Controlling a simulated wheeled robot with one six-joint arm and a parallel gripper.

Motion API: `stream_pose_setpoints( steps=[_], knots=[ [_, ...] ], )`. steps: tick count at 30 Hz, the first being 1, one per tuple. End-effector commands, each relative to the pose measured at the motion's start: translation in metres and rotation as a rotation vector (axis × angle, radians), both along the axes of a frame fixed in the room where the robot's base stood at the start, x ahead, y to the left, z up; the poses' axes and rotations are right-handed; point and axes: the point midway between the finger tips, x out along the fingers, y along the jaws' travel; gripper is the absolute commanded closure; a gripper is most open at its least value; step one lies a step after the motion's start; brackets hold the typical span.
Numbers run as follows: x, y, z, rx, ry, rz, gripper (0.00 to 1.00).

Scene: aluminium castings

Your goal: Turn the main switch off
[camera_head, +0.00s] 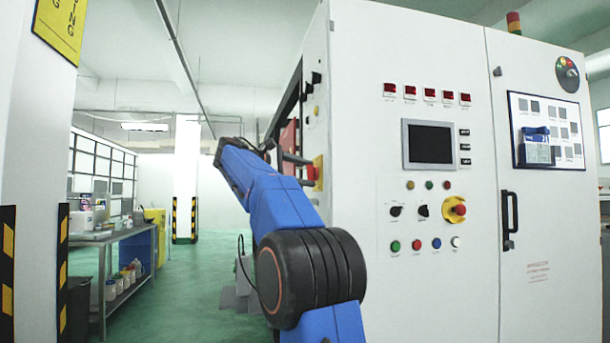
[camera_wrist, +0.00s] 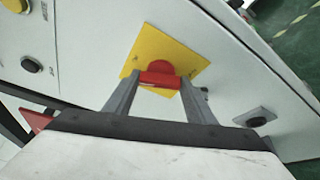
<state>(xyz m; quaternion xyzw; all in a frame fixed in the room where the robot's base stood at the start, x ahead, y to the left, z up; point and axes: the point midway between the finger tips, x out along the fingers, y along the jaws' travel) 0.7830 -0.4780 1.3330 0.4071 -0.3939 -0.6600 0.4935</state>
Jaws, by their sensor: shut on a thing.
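The main switch is a red rotary handle (camera_wrist: 160,77) on a yellow square plate (camera_wrist: 168,52), on the side panel of a white cabinet. My gripper (camera_wrist: 158,80) is shut on the red handle, with one grey finger at each end of it. The handle's bar lies nearly level in the wrist view; which position it marks I cannot tell. In the head view the red handle (camera_head: 312,173) shows at the cabinet's left side, and my gripper (camera_head: 303,172) reaches it from the left.
The white control cabinet (camera_head: 350,60) fills the right, with a screen (camera_head: 430,144), buttons and a yellow-ringed emergency stop (camera_head: 454,209) on its front. A black knob (camera_wrist: 31,64) sits near the switch. A workbench (camera_head: 120,240) stands left, with open green floor between.

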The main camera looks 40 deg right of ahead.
Motion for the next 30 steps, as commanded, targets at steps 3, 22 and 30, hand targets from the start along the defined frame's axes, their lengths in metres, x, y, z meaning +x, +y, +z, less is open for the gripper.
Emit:
stream_pose_setpoints(
  steps=[3,22,30],
  knots=[
    [0.0018,-0.0006,-0.0008,0.060,0.093,-0.001,0.72],
    [0.0039,-0.0015,0.0015,0.307,0.495,0.000,0.72],
    [0.0039,-0.0016,0.0018,0.344,0.558,-0.001,0.72]
  ],
)
